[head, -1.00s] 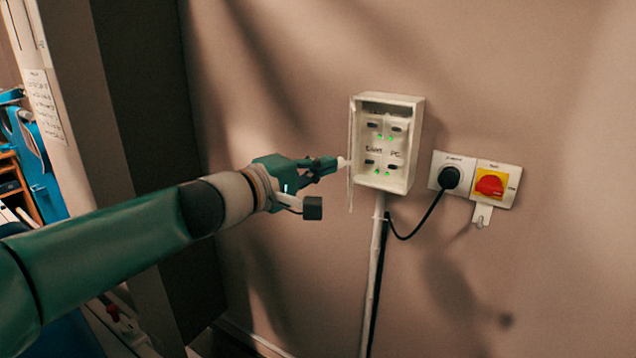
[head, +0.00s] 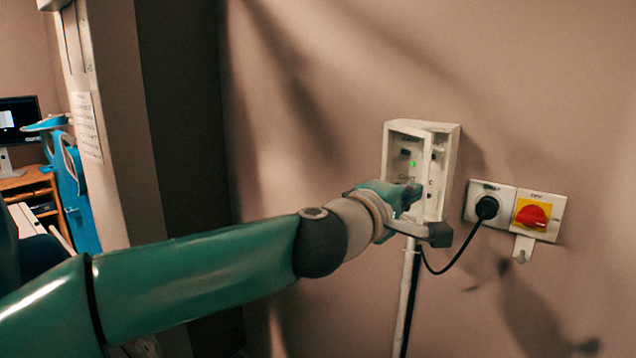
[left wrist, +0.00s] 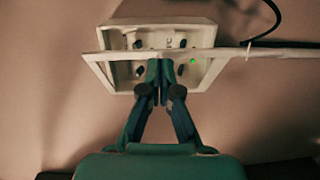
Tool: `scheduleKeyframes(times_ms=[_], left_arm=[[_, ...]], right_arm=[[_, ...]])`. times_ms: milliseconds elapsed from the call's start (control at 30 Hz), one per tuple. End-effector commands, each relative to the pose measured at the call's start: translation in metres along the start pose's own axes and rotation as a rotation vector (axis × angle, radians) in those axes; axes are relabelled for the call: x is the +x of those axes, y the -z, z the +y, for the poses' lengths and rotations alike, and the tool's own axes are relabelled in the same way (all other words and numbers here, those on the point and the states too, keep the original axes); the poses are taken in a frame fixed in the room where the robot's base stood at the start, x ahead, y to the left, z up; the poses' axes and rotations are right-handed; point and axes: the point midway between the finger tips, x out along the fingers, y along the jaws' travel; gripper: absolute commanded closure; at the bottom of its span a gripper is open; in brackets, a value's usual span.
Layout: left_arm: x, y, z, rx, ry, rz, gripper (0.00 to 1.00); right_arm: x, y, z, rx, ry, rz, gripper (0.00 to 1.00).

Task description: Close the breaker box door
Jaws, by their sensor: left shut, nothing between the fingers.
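The white breaker box (head: 448,165) is on the wall, with dark switches and a lit green light inside. Its door (head: 427,163), a white frame with a see-through middle, is partly open. The door stands at an angle across the front, with a gap at its right edge. My left gripper (head: 412,194) is shut and empty at the lower part of the door. In the left wrist view, the shut fingertips (left wrist: 160,67) are at the door frame (left wrist: 115,56), in front of the box (left wrist: 120,27). I cannot tell whether they touch it. My right gripper is out of view.
A black plug (head: 487,207) with a cable and a red-and-yellow rotary switch (head: 533,214) sit right of the box. A white conduit (head: 405,290) runs down below it. A dark wall recess (head: 180,110) is at left.

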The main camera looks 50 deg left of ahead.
Motion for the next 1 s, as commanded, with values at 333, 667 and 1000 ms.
scheduleKeyframes(times_ms=[333, 667, 1000], left_arm=[[0.036, -0.026, 0.004, 0.002, 0.001, -0.004, 1.00], [0.055, -0.034, 0.004, 0.001, 0.000, -0.006, 1.00], [0.059, -0.036, 0.004, 0.001, 0.000, -0.006, 1.00]], right_arm=[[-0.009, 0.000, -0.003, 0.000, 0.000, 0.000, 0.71], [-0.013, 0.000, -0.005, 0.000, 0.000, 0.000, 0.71], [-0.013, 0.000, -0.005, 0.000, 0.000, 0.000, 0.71]])
